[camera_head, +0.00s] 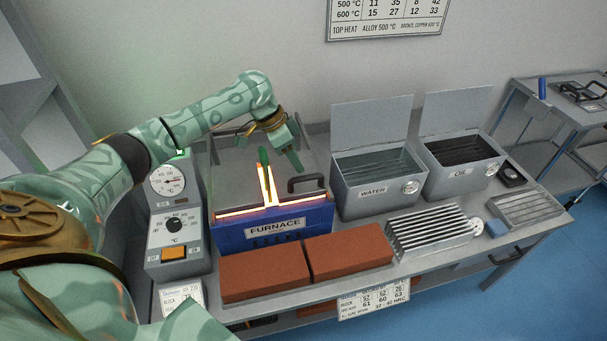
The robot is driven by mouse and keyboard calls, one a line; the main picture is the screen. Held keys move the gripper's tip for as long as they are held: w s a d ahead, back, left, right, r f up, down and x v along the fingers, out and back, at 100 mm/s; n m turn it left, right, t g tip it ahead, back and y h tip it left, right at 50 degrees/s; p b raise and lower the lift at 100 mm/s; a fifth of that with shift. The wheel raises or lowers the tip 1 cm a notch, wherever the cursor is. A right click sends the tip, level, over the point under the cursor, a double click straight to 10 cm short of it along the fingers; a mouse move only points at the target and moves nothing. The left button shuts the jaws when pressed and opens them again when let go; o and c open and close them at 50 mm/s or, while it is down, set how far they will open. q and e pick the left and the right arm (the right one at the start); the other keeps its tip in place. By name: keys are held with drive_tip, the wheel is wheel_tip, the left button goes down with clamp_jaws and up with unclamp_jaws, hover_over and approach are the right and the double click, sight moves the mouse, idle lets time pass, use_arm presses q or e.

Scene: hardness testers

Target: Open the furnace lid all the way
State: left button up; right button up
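The furnace (273,228) has a blue front labelled FURNACE and stands at the middle left of the bench. Its grey lid (237,180) lies over the top, with a dark bar handle (307,181) near its right front. Orange glow shows along the front edge and in a narrow upright band near the middle; I cannot tell exactly how far the lid is open. My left gripper (279,158) points down above the furnace, its fingers spread and nothing seen between them. It is just behind and left of the handle. My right gripper is not in view.
A control box (172,225) with a dial stands left of the furnace. Red-brown bricks (305,266) lie in front. The open water tank (378,191) and oil tank (462,173) stand right, with a ribbed rack (430,230) before them. A wall lies behind.

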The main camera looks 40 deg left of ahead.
use_arm(q)
drive_tip(key=b+x, duration=0.1)
drive_tip(key=x, duration=0.3)
drive_tip(key=shift+f, duration=0.15)
drive_tip(key=shift+d+f, duration=0.1)
drive_tip(key=shift+f, duration=0.05)
